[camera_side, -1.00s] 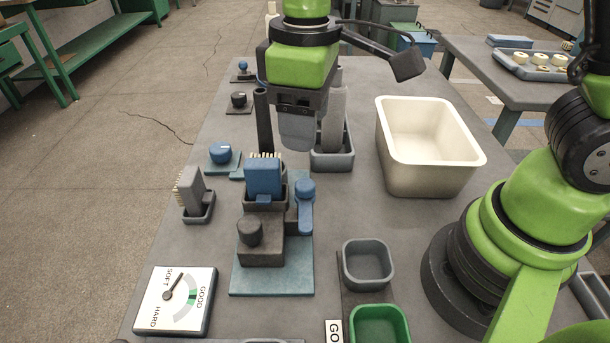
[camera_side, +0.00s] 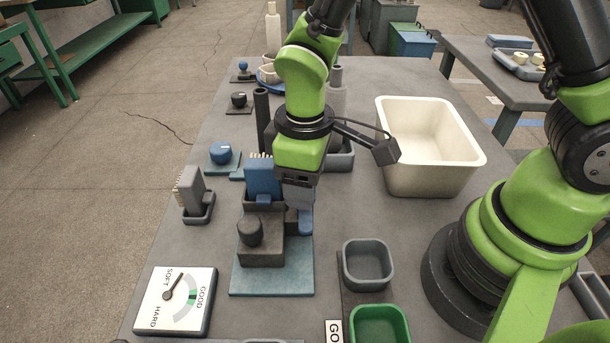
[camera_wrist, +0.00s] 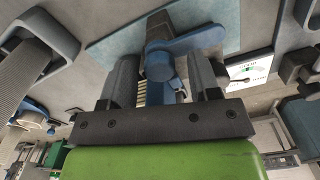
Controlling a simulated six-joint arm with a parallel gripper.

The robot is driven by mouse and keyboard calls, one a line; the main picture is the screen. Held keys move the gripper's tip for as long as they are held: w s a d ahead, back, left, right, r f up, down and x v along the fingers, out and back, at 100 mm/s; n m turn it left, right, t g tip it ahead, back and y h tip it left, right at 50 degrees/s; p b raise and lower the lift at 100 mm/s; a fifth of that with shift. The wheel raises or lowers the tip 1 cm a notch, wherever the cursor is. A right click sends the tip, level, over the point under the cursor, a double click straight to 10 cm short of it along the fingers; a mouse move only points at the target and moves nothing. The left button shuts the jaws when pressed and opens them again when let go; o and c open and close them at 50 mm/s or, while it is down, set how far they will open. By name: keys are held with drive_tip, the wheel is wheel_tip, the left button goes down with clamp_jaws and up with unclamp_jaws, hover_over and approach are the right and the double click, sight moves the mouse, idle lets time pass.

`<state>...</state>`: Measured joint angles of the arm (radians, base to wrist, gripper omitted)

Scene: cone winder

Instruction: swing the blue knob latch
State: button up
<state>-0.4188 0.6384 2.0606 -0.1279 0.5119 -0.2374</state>
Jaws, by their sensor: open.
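The blue knob latch (camera_side: 306,225) is on the right side of the dark fixture (camera_side: 262,250) on a teal plate; in the side view my gripper hides most of it. In the wrist view the latch's blue arm (camera_wrist: 205,40) stretches to the right from its round end. My gripper (camera_side: 299,195) points down over the latch. In the wrist view my open gripper (camera_wrist: 162,82) has a finger on either side of the latch's round end. I cannot tell whether a finger touches it. A blue bristled block (camera_side: 262,180) sits in the fixture just left of my gripper.
A dark upright post (camera_side: 262,118) stands behind the fixture. A grey brush (camera_side: 194,190) and a blue knob (camera_side: 221,154) are to the left. A gauge (camera_side: 176,301) lies front left. A cream bin (camera_side: 430,180) and a grey tray (camera_side: 368,283) are to the right.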

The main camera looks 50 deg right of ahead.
drive_tip(key=c, duration=0.9)
drive_tip(key=m, duration=0.4)
drive_tip(key=shift+m, duration=0.4)
drive_tip(key=m, duration=0.4)
drive_tip(key=shift+m, duration=0.3)
drive_tip(key=m, duration=0.4)
drive_tip(key=shift+m, duration=2.2)
